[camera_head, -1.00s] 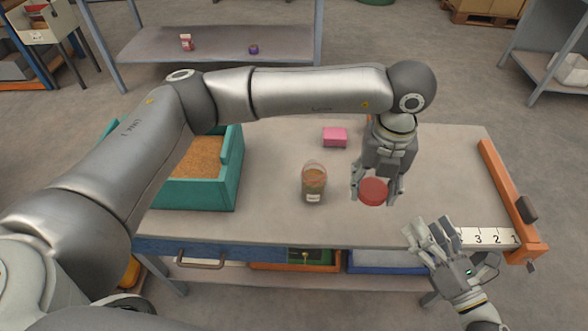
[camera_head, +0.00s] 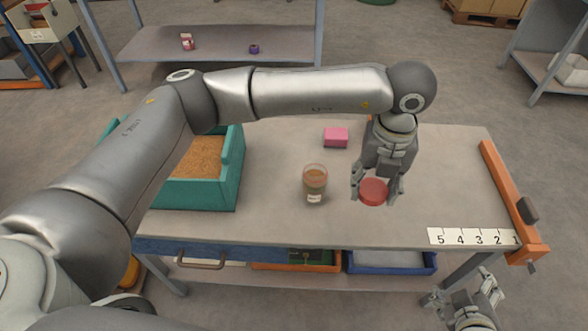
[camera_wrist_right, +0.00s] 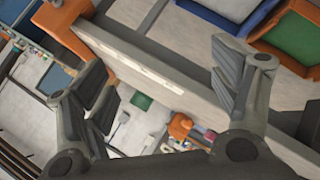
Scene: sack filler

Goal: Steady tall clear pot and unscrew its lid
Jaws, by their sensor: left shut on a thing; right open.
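A clear pot (camera_head: 314,186) with brown contents and a white label stands upright on the table, left of my left gripper; no lid shows on it. My left gripper (camera_head: 375,188) points down from above and is shut on a round red lid (camera_head: 373,191), with fingers on both sides. Whether anything sits under the lid is hidden. My right gripper (camera_head: 463,288) is off the table's front edge at the lower right, open and empty. Its spread fingers also show in the right wrist view (camera_wrist_right: 160,88).
A teal bin (camera_head: 225,186) of grainy brown material stands at the table's left. A pink box (camera_head: 335,137) lies behind the pot. A numbered strip (camera_head: 470,237) and an orange rail (camera_head: 510,195) are at the right. A blue tray (camera_head: 392,268) sits below the tabletop.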

